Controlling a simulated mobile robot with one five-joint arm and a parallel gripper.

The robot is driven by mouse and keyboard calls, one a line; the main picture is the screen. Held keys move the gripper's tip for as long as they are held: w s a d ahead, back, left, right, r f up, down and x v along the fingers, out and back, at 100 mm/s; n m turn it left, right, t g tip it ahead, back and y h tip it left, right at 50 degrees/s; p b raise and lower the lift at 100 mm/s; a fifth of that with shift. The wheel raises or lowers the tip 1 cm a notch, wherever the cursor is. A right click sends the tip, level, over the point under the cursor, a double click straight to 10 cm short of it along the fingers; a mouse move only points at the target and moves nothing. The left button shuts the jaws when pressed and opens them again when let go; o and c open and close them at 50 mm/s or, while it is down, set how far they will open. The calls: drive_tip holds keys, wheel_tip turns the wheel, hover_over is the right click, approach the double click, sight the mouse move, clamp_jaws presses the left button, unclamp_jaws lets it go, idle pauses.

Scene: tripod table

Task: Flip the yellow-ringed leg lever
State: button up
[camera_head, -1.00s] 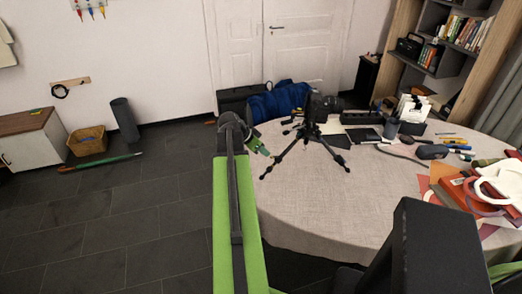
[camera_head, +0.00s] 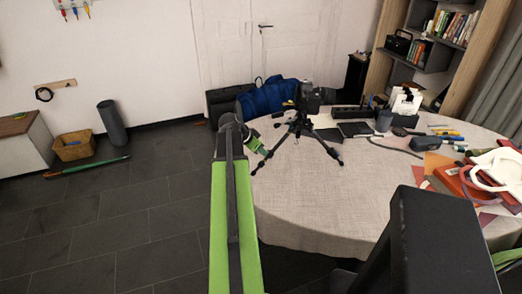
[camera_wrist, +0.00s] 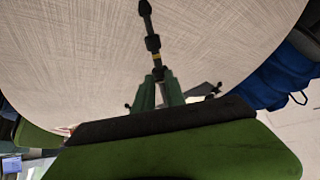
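A black tripod (camera_head: 301,128) with a camera (camera_head: 312,97) on top stands on the round table with its legs spread. One leg reaches left toward the table edge. My gripper (camera_head: 265,153) is at the table's left side, beside or overlapping this left leg. In the wrist view, the green fingers of my gripper (camera_wrist: 158,76) are apart, with a gap between the tips. A dark tripod leg (camera_wrist: 152,43) runs down to this gap, with a faint yellowish band near the fingertips. I cannot tell whether the fingers touch it. The lever is too small to make out clearly.
The table (camera_head: 300,205) is bare in front of the tripod. A dark tablet-like item (camera_head: 355,129), a grey case (camera_head: 424,143) and red items (camera_head: 480,178) lie to the right. A blue bag (camera_head: 268,97) stands behind the table. The floor at left is mostly free.

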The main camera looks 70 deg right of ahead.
clamp_jaws()
drive_tip(key=shift+s+d+r+p, duration=0.2)
drive_tip(key=shift+d+r+p, duration=0.1)
drive_tip(key=shift+r+p, duration=0.2)
idle(0.7)
drive_tip(key=shift+s+d+r+p, duration=0.3)
drive_tip(key=shift+d, duration=0.05)
idle(1.1)
drive_tip(key=shift+o, duration=1.7)
unclamp_jaws()
drive_tip(key=shift+a+r, duration=0.1)
drive_tip(key=p+v, duration=0.4)
drive_tip(key=v, duration=0.2)
drive_tip(key=shift+p, duration=0.4)
